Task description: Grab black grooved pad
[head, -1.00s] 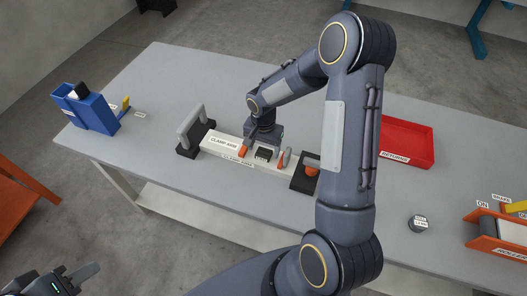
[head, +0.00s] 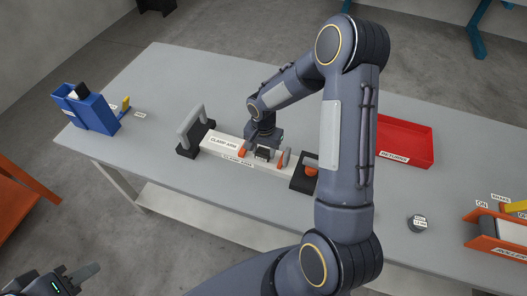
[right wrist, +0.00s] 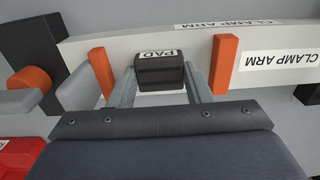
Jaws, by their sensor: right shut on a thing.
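The black grooved pad (right wrist: 160,73) is a small dark block with a white PAD label, at the top middle of the right wrist view. It also shows in the head view (head: 263,154), at the white clamp arm. My right gripper (right wrist: 158,82) is shut on the pad, one finger on each side. In the head view the right gripper (head: 262,149) points down over the clamp arm, between two orange posts. My left gripper (head: 75,279) is partly cut off at the lower left corner, away from the table; its jaw opening is unclear.
The white clamp arm (head: 222,143) carries orange posts close on both sides of the pad. A grey handle (head: 190,121) stands at its left end, a black block with an orange knob (head: 310,170) at its right. A red returns tray (head: 420,143) and blue bin (head: 95,115) stand further out.

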